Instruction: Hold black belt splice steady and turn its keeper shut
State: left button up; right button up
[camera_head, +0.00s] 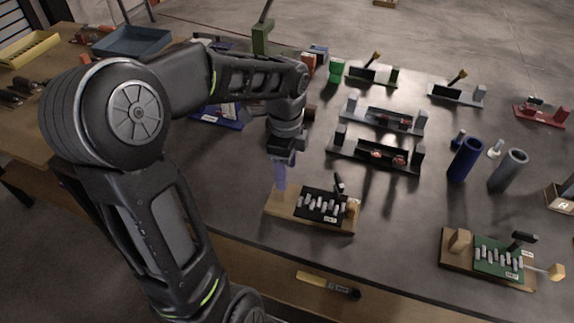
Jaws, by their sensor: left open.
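The black belt splice (310,207) is a black plate with several pale metal pieces, on a wooden base (335,225) near the table's front edge. A black upright lever (340,184), which looks like its keeper, stands at the plate's back right. A small tan knob (352,207) sits at the right end. My left gripper (280,182) is open and points down at the left end of the wooden base, left of the black plate. Its fingers hide that end, and I cannot tell whether they touch it. My right gripper is not in view.
A similar green splice (497,257) sits on a wooden base at the front right. Blue (465,159) and grey (508,170) cylinders stand at the right. The tabletop right of the black splice is clear.

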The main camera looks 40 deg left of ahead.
aim_at(286, 198)
pick_arm(q)
notch_tip(286, 198, down, 7)
jog(key=shift+f, duration=0.2)
dwell(0.3)
grip_shut()
dwell(0.5)
dwell(1.7)
